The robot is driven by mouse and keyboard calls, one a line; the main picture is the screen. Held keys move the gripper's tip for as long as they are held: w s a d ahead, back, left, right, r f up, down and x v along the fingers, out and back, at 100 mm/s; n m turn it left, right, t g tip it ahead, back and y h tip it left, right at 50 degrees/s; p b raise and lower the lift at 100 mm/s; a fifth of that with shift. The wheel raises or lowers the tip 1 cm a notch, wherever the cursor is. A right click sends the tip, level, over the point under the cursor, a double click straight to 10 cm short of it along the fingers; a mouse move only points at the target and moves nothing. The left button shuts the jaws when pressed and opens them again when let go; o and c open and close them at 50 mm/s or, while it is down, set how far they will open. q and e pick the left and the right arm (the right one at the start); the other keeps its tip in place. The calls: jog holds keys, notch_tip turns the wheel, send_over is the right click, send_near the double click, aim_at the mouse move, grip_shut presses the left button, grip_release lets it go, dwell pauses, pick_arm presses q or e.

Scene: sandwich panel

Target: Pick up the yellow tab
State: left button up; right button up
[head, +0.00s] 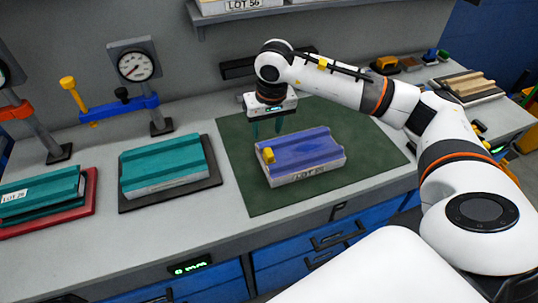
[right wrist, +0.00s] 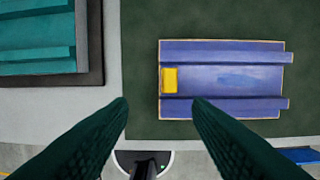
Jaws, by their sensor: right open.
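The yellow tab (head: 268,155) sits at the left end of the blue-purple panel (head: 305,150), which lies on the dark green mat (head: 240,185). In the right wrist view the yellow tab (right wrist: 169,78) lies in the panel's channel between two raised ribs, at the left end of the panel (right wrist: 235,80). My right gripper (head: 267,128) is open and empty, above the mat on the far side of the panel. In the right wrist view its dark green fingers (right wrist: 160,102) stand wide apart, with nothing between them. My left gripper is not in view.
A teal panel (head: 163,165) on a dark tray lies left of the mat. Another teal panel (head: 40,195) on a red tray is farther left. A gauge on a stand (head: 136,66) and a clamp with a yellow handle (head: 70,88) stand behind them.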

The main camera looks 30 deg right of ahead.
jog(key=p, duration=0.2)
send_over(269, 152)
jog(key=s, duration=0.1)
jog(key=f, duration=0.6)
jog(key=shift+a+f, duration=0.15)
jog(key=shift+a, duration=0.15)
jog(key=f+p, duration=0.2)
jog(key=f, duration=0.1)
jog(key=f+p, duration=0.1)
jog(key=shift+w+d+f, duration=0.3)
jog(key=shift+w+f, duration=0.05)
jog(key=shift+w, duration=0.05)
jog(key=shift+f, duration=0.3)
grip_shut()
